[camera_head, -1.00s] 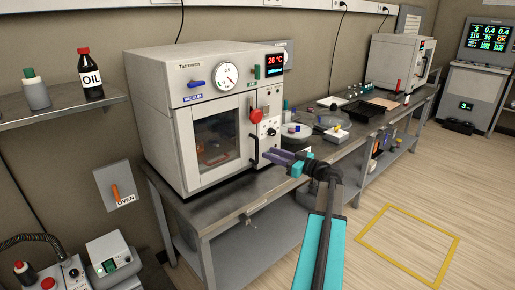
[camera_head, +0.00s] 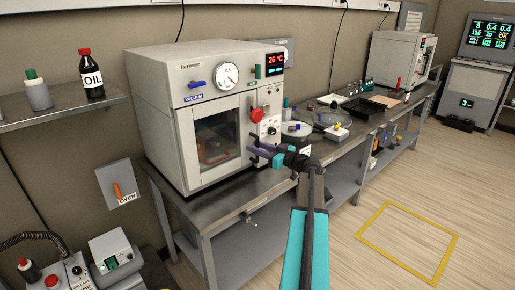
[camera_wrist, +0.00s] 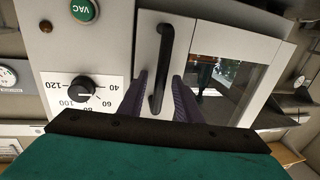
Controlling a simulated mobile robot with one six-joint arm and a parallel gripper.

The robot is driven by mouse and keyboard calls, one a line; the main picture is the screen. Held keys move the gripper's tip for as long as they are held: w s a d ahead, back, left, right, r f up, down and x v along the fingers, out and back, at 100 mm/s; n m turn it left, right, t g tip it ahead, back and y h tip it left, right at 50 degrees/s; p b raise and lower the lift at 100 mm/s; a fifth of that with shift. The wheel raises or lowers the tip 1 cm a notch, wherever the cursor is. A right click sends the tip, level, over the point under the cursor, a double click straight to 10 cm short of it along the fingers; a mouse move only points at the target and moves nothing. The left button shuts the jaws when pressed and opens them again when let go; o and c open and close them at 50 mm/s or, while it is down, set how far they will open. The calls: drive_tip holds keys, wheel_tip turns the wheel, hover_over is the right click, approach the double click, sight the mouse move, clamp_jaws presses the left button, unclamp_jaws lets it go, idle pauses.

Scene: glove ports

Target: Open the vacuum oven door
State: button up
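The white vacuum oven (camera_head: 160,100) stands on the metal bench, and its windowed door (camera_head: 181,135) is closed. The black vertical door handle (camera_wrist: 166,45) shows in the wrist view, with its lower end between my fingers. My gripper (camera_head: 254,147) is at the right side of the door. In the wrist view my gripper (camera_wrist: 160,76) is open, one purple finger on each side of the handle, with visible gaps. The gripper partly hides the handle in the head view.
A red knob (camera_head: 256,115) sits above my gripper, and a black dial (camera_wrist: 82,88) is left of the handle in the wrist view. The floor in front is clear.

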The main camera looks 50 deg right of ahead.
clamp_jaws()
drive_tip(key=shift+s+a, duration=0.1)
drive_tip(key=shift+a, duration=0.1)
